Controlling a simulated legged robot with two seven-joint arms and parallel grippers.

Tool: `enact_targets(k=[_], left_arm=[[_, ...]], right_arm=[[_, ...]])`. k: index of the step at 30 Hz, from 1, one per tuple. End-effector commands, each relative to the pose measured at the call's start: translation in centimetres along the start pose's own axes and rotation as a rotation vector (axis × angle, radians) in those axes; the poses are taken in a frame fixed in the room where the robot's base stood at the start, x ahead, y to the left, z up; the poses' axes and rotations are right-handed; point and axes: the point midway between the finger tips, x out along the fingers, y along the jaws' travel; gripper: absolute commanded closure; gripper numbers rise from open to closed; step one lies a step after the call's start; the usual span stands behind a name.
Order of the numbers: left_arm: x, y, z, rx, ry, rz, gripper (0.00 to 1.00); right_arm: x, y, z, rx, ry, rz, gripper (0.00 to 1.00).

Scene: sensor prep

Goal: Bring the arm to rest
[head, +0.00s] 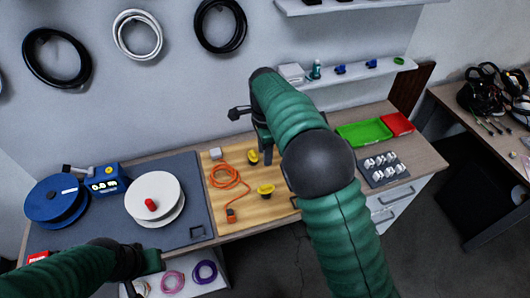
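My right arm (340,230), in green ribbed sleeving with a black joint, rises from the bottom right of the head view and reaches over the workbench. My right gripper (248,122) is dark, above the back of the wooden board; the arm partly hides it, and I cannot tell how far its fingers are apart. Nothing is clearly seen in it. My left arm (70,272) comes in low from the left. My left gripper (150,265) is at the bench's front edge, dark and partly hidden, its finger opening unclear.
The workbench holds a blue reel (55,200), a white spool (154,199), a blue meter (104,180), a wooden board (245,210) with an orange cable (228,176) and yellow parts, a green tray (362,133) and a red tray (397,123). A wall shelf (355,75) hangs behind.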

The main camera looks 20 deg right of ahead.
Motion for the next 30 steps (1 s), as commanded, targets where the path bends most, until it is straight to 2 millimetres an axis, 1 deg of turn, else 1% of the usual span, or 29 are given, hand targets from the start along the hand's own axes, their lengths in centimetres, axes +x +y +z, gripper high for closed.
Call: enact_targets(k=[13, 15, 17, 20, 22, 23, 24, 26, 27, 30], left_arm=[[0.0, 0.0, 0.0, 0.000, 0.000, 0.000, 0.64], [0.1, 0.0, 0.0, 0.000, 0.000, 0.000, 0.64], [0.1, 0.0, 0.0, 0.000, 0.000, 0.000, 0.64], [0.4, 0.0, 0.1, 0.000, 0.000, 0.000, 0.64], [0.6, 0.0, 0.1, 0.000, 0.000, 0.000, 0.64], [0.6, 0.0, 0.1, 0.000, 0.000, 0.000, 0.64], [0.7, 0.0, 0.2, 0.000, 0.000, 0.000, 0.64], [0.8, 0.0, 0.2, 0.000, 0.000, 0.000, 0.64], [0.9, 0.0, 0.2, 0.000, 0.000, 0.000, 0.64], [1.0, 0.0, 0.2, 0.000, 0.000, 0.000, 0.64]], right_arm=[[-0.1, 0.1, 0.0, -0.002, -0.001, 0.000, 0.64], [0.1, 0.5, -0.4, -0.032, -0.004, -0.004, 0.64], [0.3, 1.6, -1.0, -0.102, -0.011, -0.014, 0.64], [1.4, 4.9, -2.4, -0.334, -0.015, -0.052, 0.64], [2.3, 8.4, -3.0, -0.565, -0.001, -0.090, 0.64], [2.8, 10.0, -3.1, -0.672, 0.010, -0.105, 0.64], [3.5, 12.2, -3.2, -0.816, 0.028, -0.124, 0.64], [4.3, 15.3, -3.2, -1.022, 0.063, -0.148, 0.64], [4.9, 17.2, -3.1, -1.148, 0.089, -0.160, 0.64], [6.0, 20.9, -3.0, -1.390, 0.144, -0.175, 0.64]])
